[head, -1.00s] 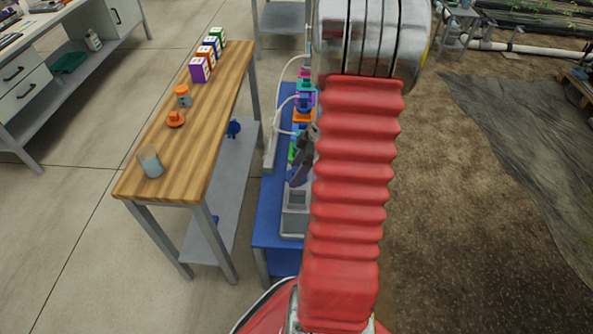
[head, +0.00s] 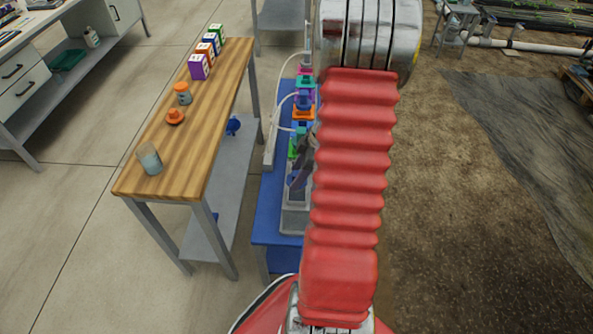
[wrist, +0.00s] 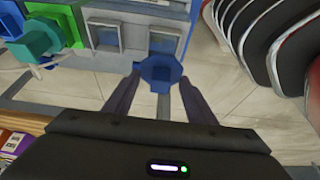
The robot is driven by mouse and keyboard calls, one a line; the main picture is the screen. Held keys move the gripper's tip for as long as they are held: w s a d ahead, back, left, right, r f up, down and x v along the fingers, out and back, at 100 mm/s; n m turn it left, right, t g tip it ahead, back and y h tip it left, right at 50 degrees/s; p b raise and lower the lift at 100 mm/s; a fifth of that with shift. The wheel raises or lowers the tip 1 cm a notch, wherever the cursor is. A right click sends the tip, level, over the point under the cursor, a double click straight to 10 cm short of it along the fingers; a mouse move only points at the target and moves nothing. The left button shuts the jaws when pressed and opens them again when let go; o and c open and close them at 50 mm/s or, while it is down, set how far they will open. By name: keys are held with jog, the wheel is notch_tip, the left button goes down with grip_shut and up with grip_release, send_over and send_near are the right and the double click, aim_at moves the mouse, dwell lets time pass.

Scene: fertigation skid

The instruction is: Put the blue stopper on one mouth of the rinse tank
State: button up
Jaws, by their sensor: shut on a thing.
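My gripper (wrist: 160,80) is shut on the blue stopper (wrist: 160,70), which sits between the two dark fingertips in the wrist view. A grey tank with square raised mouths, seemingly the rinse tank (wrist: 134,28), is just beyond it. One mouth (wrist: 106,36) is up and left of the stopper. The other (wrist: 165,46) is right behind the stopper, which covers its lower part. I cannot tell whether the stopper touches the tank. In the head view the tank (head: 295,221) shows at the near end of the blue stand, and my red arm hides part of the gripper.
Green and blue fittings (wrist: 45,35) stand left of the tank in the wrist view. White hoses (head: 283,108) run along the skid. A wooden bench (head: 196,130) on the left bears a jar, orange-topped items and several coloured boxes. Open floor lies between the benches.

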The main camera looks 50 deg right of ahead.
notch_tip(320, 180, down, 7)
dwell(0.8)
jog(key=shift+r, duration=0.1)
jog(key=o, duration=1.1)
jog(key=shift+r, duration=0.15)
jog(key=v, duration=1.3)
jog(key=shift+s+r, duration=0.15)
jog(key=shift+d, duration=0.1)
